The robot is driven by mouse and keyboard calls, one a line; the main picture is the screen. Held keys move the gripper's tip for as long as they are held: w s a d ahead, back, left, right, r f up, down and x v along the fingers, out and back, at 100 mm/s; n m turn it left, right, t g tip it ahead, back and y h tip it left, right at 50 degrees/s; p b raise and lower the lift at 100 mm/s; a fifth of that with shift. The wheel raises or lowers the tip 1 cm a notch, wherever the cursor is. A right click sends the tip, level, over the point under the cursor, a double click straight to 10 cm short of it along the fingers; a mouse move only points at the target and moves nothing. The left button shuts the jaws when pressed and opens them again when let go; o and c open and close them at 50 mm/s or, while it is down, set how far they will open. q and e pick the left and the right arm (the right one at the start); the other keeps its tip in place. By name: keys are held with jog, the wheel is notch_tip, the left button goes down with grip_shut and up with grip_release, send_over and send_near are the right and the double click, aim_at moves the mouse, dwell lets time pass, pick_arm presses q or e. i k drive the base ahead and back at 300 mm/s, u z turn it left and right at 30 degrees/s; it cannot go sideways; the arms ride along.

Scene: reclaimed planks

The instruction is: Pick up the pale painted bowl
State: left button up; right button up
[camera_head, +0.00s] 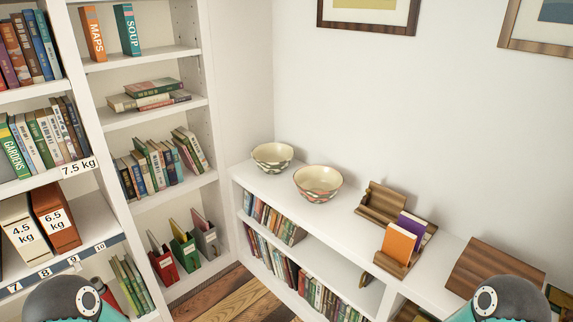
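Two painted bowls stand upright and apart on the white top of the low bookcase. The left, farther bowl (272,157) is cream inside with a green and white patterned outside. The right, nearer bowl (318,182) is cream inside with a red, green and pale patterned outside. Both look pale, and I cannot tell which one the task names. Both look empty. Only rounded dark and teal parts of my two arms show at the bottom left and bottom right edges. Neither gripper is in view, and nothing of mine is near the bowls.
Right of the bowls, a wooden holder (380,203) and an orange book (397,243) in a wooden stand sit on the low bookcase (345,222). A tall bookcase (158,113) fills the left. The wall is behind the bowls. Bare plank floor (235,293) shows below.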

aim_at(272, 159)
jog(key=u, duration=0.15)
jog(key=i, duration=0.9)
jog(key=z, duration=0.1)
